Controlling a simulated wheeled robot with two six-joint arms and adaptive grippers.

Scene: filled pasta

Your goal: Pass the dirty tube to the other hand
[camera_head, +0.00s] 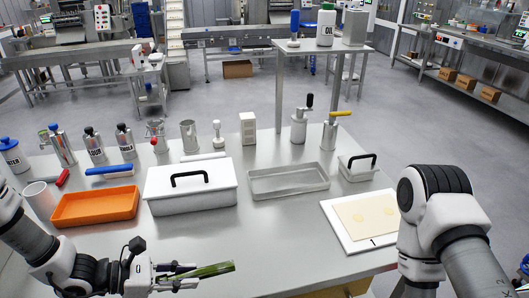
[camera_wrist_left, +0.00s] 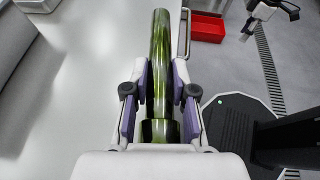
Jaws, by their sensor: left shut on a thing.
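The tube (camera_head: 210,271) is long, green and streaked, and looks glassy. My left gripper (camera_head: 178,276) is shut on it near the table's front edge, with the tube's free end pointing right. In the left wrist view the tube (camera_wrist_left: 160,60) runs straight out from between the purple-padded fingers of my left gripper (camera_wrist_left: 160,90). My right arm stands at the right of the head view, its gripper outside that picture. A light, dark-jointed part at the top right of the left wrist view may be my right gripper (camera_wrist_left: 264,12), cut by the frame edge; its jaws are unclear.
The steel table (camera_head: 300,235) holds an orange tray (camera_head: 95,207), a lidded white box (camera_head: 190,187), a metal tray (camera_head: 288,181) and a white board (camera_head: 342,232) with a dough sheet. Bottles and tools line the back. A red bin (camera_wrist_left: 207,27) stands beyond the tube.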

